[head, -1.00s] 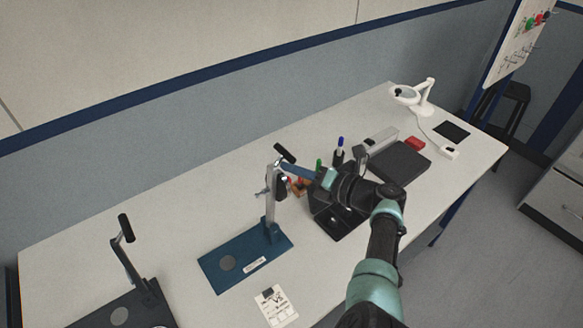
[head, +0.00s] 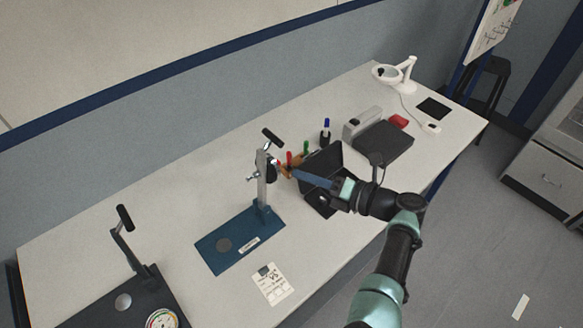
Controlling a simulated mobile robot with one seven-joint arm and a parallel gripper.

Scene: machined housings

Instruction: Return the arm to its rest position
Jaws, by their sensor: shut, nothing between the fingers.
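My arm reaches in from the lower right, and my gripper (head: 297,173) points left over the table. Its fingers look shut and empty. The tip is just right of the upright of a blue-based lever stand (head: 240,238). From this view I cannot tell whether they touch. An open black case (head: 322,162) stands right behind my wrist and is partly hidden by it.
The table's back left is clear.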

